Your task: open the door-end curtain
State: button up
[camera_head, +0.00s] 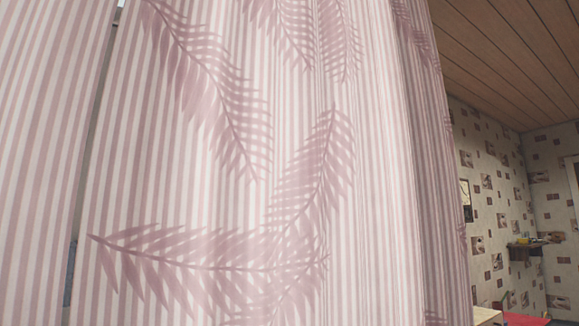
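A pink and white striped curtain (370,200) with dark pink fern leaves fills most of the head view, very close to me. A second striped panel (45,130) hangs at the left edge. A narrow dark gap runs between the two panels. I cannot tell which panel is the door-end one. My gripper is not in view, and the curtain hides most of what lies behind it.
Right of the curtain is a patterned wall (490,190) with a small wall shelf (527,248) holding small items. A wooden plank ceiling (510,50) is above. A red surface (525,319) and a pale block-like edge (487,316) show low at right.

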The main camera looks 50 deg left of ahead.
aim_at(252, 162)
jog(key=u, duration=1.4)
